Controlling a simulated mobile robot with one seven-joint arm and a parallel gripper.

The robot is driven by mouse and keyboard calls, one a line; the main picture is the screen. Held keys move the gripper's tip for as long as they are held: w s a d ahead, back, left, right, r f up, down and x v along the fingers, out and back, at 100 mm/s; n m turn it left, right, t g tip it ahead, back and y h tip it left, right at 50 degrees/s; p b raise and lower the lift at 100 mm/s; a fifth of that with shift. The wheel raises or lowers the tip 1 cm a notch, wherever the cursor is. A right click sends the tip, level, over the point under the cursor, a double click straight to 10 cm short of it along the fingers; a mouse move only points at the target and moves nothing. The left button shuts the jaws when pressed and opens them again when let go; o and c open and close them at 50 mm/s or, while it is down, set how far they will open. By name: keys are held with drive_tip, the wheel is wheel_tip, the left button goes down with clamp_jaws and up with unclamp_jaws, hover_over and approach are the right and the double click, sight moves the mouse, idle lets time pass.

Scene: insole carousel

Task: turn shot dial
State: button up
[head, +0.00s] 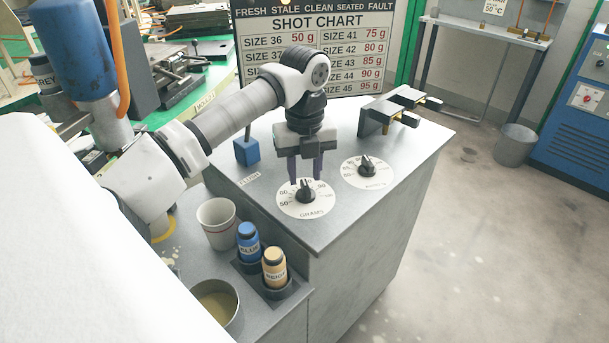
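The shot dial, a black knob (306,192) on a white round scale (292,206) marked "GRAMS", sits on the grey cabinet top near its front edge. Its scale shows 50, 60 and 90; part of the upper scale is hidden by my gripper. My gripper (305,178) points down over the dial with its two dark fingers apart. The knob shows just below and between the fingertips; I cannot tell whether they touch it. The shot chart (315,40) stands behind, listing sizes with grams from 50 g to 95 g.
A second dial (367,167) lies to the right. A blue block (247,150) with a rod and a dark bracket (395,108) stand on the cabinet. A white cup (217,222), blue bottle (249,245), beige bottle (274,266) and metal bowl (216,301) stand at the lower left.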

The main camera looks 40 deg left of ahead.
drive_tip(key=shift+f, duration=1.05)
clamp_jaws()
drive_tip(key=shift+w+f+m+b, duration=0.1)
drive_tip(key=shift+m+b, duration=0.55)
drive_tip(key=shift+m, duration=0.25)
drive_tip(key=shift+d+m, duration=0.1)
drive_tip(key=shift+m, duration=1)
unclamp_jaws()
